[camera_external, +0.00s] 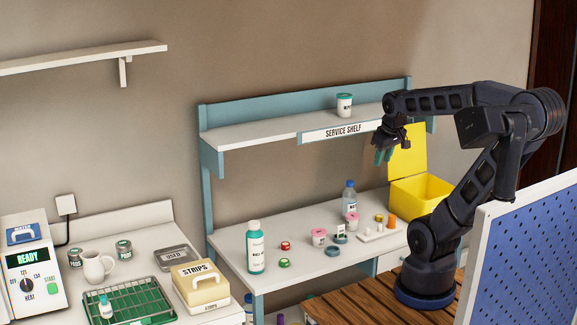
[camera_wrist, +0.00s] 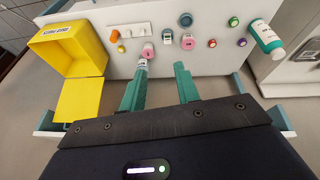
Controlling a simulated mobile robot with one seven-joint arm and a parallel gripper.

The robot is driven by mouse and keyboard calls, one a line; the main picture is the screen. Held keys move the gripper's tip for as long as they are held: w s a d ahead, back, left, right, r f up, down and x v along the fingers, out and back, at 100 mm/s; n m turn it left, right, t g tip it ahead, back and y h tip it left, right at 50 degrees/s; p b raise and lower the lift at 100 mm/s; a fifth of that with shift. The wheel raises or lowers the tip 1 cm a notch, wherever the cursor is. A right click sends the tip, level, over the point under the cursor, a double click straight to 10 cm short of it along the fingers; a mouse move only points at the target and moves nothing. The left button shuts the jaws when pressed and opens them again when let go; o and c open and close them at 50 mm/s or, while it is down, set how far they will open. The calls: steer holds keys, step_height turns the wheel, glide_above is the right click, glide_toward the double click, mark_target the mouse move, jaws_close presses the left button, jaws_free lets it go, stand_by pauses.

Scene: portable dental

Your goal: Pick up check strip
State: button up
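My gripper (camera_external: 383,155) hangs above the right part of the service table. In the wrist view its two teal fingers (camera_wrist: 162,76) are apart with nothing between them. I cannot make out a loose check strip for certain.
An open yellow bin (camera_external: 420,192) stands at the table's right. Pink-lidded jars (camera_external: 319,237), a blue-capped bottle (camera_external: 349,195), a white holder (camera_external: 380,233) and a large teal bottle (camera_external: 255,248) stand on the table. The service shelf (camera_external: 250,129) overhangs its back. A green rack (camera_external: 135,301) sits left.

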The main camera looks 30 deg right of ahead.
steer(key=w+f+n+g+h, duration=0.25)
steer(key=w+f+n, duration=0.55)
steer(key=w+f, duration=0.4)
steer(key=n+g+h, duration=0.2)
steer(key=n, duration=0.6)
glide_above(341, 238)
steer(key=a, duration=0.2)
steer(key=shift+t+y, duration=0.25)
steer(key=shift+s+d+f, duration=0.1)
steer(key=shift+d+f, duration=0.05)
steer(key=shift+f, duration=4.65)
steer(key=shift+s+d+f, duration=0.1)
steer(key=shift+f, duration=4.65)
steer(key=shift+w+a+x, duration=0.1)
steer(key=shift+w+x, duration=0.1)
steer(key=shift+x, duration=1.05)
steer(key=shift+w+a+x, duration=0.15)
steer(key=shift+x, duration=1.1)
jaws_close()
